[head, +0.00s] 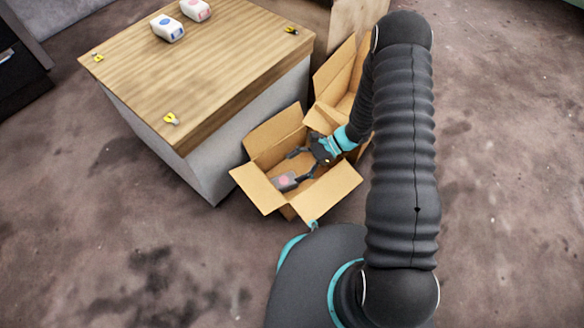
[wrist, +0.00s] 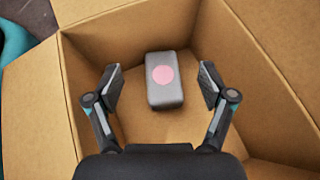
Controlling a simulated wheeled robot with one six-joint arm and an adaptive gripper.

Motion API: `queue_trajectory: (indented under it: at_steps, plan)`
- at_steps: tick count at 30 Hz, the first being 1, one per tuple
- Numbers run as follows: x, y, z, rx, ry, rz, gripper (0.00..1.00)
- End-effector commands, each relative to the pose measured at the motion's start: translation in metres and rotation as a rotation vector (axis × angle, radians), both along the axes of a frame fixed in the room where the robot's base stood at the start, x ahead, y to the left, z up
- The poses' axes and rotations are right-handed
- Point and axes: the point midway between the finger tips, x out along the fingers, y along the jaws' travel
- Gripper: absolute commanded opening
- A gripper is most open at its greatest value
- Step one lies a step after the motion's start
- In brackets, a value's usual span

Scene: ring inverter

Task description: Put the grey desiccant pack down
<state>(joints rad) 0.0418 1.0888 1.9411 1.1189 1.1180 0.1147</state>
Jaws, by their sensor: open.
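The grey desiccant pack (wrist: 165,92) has a pink round mark on its face. In the wrist view it is inside an open cardboard box (wrist: 90,45), between my spread fingers with a gap on each side. My gripper (wrist: 161,88) is open and not touching it. In the head view the pack (head: 285,182) is in the near box (head: 342,186), and my gripper (head: 300,164) reaches into that box from the right. Whether the pack lies flat on the box floor is hard to tell, but it appears to.
A wooden-topped table (head: 205,65) stands left of the box. On it are a white pack with a blue mark (head: 167,28), a white pack with a pink mark (head: 196,9) and several yellow clips. A second open cardboard box (head: 335,80) stands behind the near one.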

Motion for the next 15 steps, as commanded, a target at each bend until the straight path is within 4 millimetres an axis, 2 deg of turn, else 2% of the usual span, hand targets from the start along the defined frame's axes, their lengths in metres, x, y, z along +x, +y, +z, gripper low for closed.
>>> queue_trajectory:
  at_steps: [9, 15]
  plan:
    - [0.02, -0.052, 0.032, 0.0, -0.003, -0.003, 0.82]
    - [0.028, -0.075, 0.045, 0.0, -0.001, 0.0, 0.82]
